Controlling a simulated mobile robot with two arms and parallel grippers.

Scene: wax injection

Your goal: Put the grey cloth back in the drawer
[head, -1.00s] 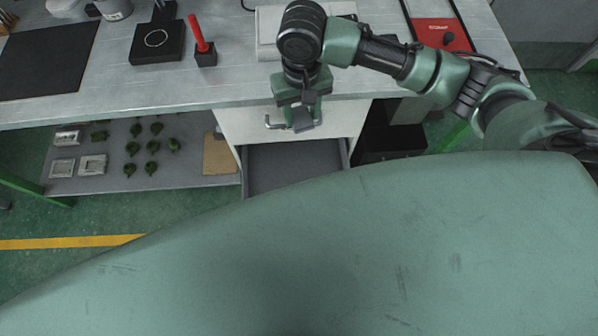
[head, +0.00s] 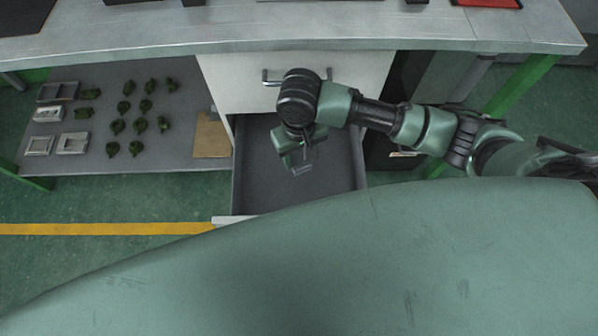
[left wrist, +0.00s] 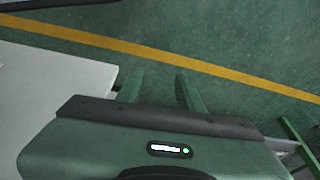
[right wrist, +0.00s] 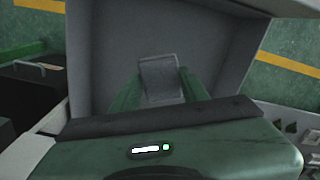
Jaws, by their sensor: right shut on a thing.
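The grey cloth (right wrist: 160,75) is a small folded piece held between the fingers of my right gripper (right wrist: 158,92) in the right wrist view. In the head view my right gripper (head: 299,165) hangs over the open drawer (head: 255,190), and the cloth is hard to make out there. The drawer is pulled out below a white drawer front and its grey floor looks bare; it also fills the upper middle of the right wrist view (right wrist: 105,45). My left gripper (left wrist: 161,85) shows only in the left wrist view, fingers apart, with nothing between them.
The worktop (head: 150,30) lies above the drawer. Left of the drawer, a low shelf (head: 75,155) holds several dark green parts, metal frames and a brown board (head: 211,135). A closed drawer front with a handle (head: 270,78) is right above the open drawer.

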